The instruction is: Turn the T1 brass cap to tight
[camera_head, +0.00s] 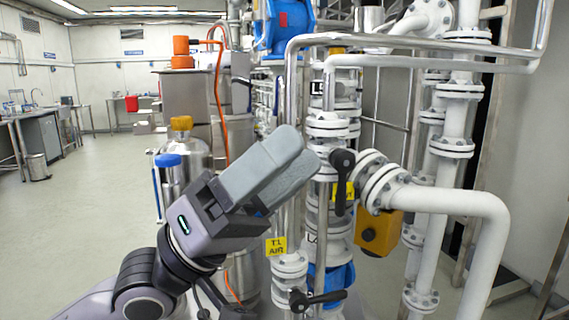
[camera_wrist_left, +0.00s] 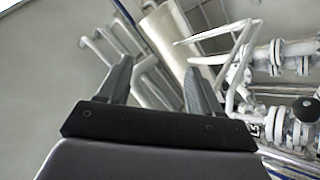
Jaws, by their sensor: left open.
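A yellow T1 AIR tag (camera_head: 276,246) hangs at a white flanged pipe in the middle of the head view. A brass-coloured cap (camera_head: 181,123) tops a steel vessel (camera_head: 190,150) left of the tag; I cannot tell whether it is the T1 cap. My left gripper (camera_head: 304,150) is raised in front of the piping, its fingers pointing up and right, with the cap up and left of it. The left wrist view shows its two fingers (camera_wrist_left: 158,65) apart, with nothing between them and pipework beyond. My right gripper is not in view.
A black lever handle (camera_head: 342,180) is just right of my left fingertips, and another black lever (camera_head: 318,299) is low by the tag. A blue cap (camera_head: 167,160) stands close to my left wrist. White pipes (camera_head: 450,200) fill the right; open floor (camera_head: 80,220) lies left.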

